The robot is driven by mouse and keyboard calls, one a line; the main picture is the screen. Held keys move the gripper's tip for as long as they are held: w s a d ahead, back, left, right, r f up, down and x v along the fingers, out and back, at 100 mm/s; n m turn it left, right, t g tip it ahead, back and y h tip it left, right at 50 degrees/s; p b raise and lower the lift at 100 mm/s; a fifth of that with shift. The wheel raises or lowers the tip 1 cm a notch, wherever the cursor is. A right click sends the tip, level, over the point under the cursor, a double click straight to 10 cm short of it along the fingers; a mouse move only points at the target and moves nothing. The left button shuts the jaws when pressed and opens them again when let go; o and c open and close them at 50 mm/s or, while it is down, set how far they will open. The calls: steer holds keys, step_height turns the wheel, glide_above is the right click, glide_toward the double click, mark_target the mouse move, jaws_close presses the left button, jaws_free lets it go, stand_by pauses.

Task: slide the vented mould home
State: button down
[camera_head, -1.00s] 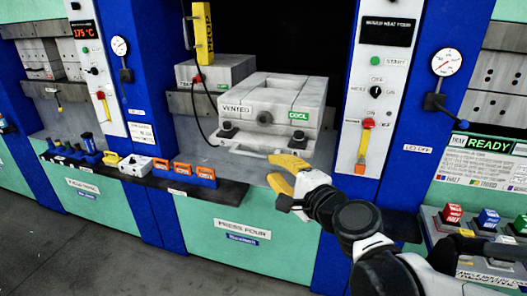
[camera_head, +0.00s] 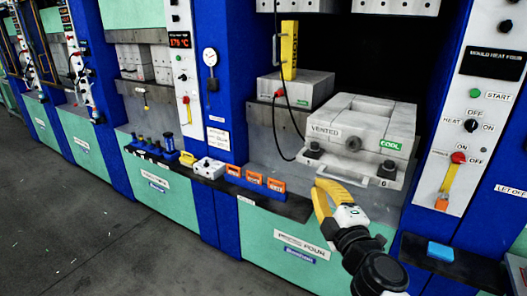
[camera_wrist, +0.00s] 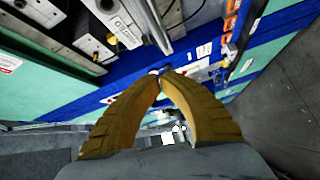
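The vented mould (camera_head: 345,128) is a pale grey block with a VENTED label and a green COOL tag. It sits on the bed of press four, its round front fitting and a bar handle (camera_head: 366,183) facing out. Part of it also shows at the top of the wrist view (camera_wrist: 118,22). My gripper (camera_head: 322,186) has yellow fingers and is just in front of the handle's left end. In the wrist view the fingertips (camera_wrist: 162,73) come together with nothing seen between them. Whether they touch the handle is unclear.
A grey block (camera_head: 296,88) stands left of the mould, with a yellow pendant (camera_head: 289,50) and black cable hanging near it. A ledge with orange-framed items (camera_head: 254,178) runs at left. The control panel (camera_head: 465,130) stands at right.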

steer(key=a+f+n+y, duration=0.1)
steer(key=a+n, duration=0.1)
steer(key=n, duration=0.1)
steer(key=b, duration=0.2)
glide_toward(299, 157)
steer(key=w+a, duration=0.3)
steer(key=a, duration=0.1)
steer(key=w+d, duration=0.1)
steer(key=w+d+b, duration=0.1)
steer(key=w, duration=0.1)
steer(key=shift+w+d+r, duration=0.1)
steer(key=shift+w+d, duration=0.1)
steer(key=shift+d, duration=0.15)
steer(key=shift+w+d, duration=0.1)
steer(key=w+d, duration=0.7)
steer(key=w, duration=0.3)
steer(key=w+d+p, duration=0.1)
steer(key=w+d, duration=0.6)
steer(key=w, duration=0.3)
steer(key=w+d+p, duration=0.1)
steer(key=w+d, duration=0.6)
steer(key=w, duration=0.3)
steer(key=shift+w+d, duration=0.1)
